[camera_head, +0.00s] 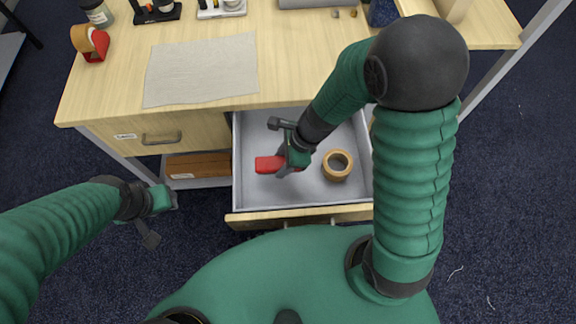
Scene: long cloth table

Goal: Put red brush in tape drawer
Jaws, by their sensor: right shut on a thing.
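The open drawer (254,193) is pulled out from under the table and has a grey inside. A brown tape roll (338,165) lies in its right part. The red brush (266,164) is low in the drawer, left of the tape; part of it is hidden behind my gripper. My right gripper (284,163) is in the drawer space, shut on the red brush. I cannot tell whether the brush touches the drawer floor. My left gripper (158,220) hangs empty to the left, in front of the table; its finger opening does not show clearly.
A grey cloth (201,70) lies on the wooden table (290,62). A closed drawer (160,134) with a handle is left of the open one. Below it is a brown box (197,165).

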